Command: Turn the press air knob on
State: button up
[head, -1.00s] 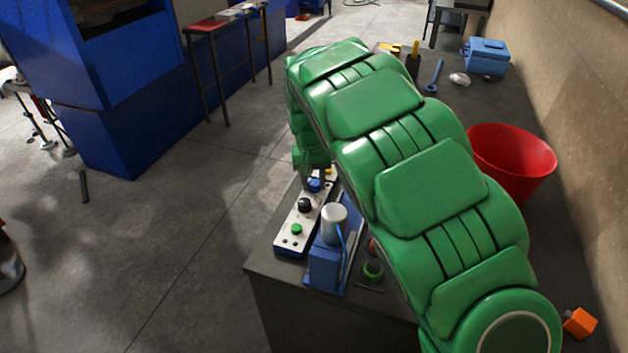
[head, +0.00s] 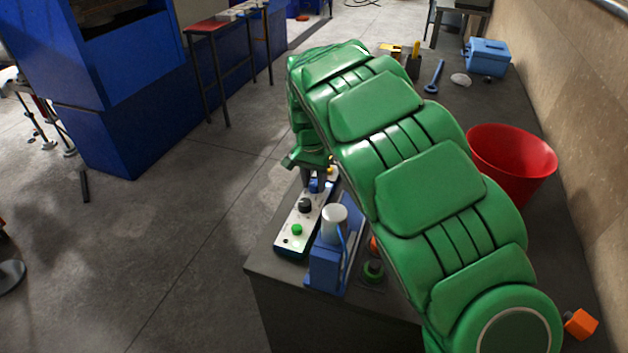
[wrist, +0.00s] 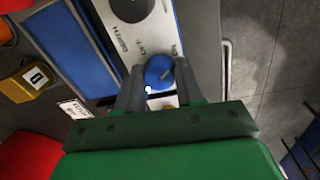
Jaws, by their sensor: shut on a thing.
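A white-topped control panel (head: 290,241) lies on the dark bench top near its left edge. The blue knob (wrist: 160,70) sits on this panel, and a small part of it (head: 315,187) shows below my gripper in the head view. My gripper (wrist: 160,82) points down at the panel and is shut on the blue knob, one finger on each side. A pale pointer mark shows on the knob. The fingers hide parts of its sides.
A black knob (head: 305,205) and a green button (head: 297,229) sit on the same panel. A blue device with a white cylinder (head: 334,224) stands close to its right. A red bucket (head: 510,165) stands further right on the bench. Open floor lies left.

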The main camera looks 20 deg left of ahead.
aim_at(312, 182)
jog(key=shift+w+r, duration=0.1)
jog(key=shift+r, duration=0.05)
jog(key=o, duration=1)
jog(key=r, duration=0.7)
jog(key=shift+a, duration=0.25)
jog(key=shift+r, duration=0.3)
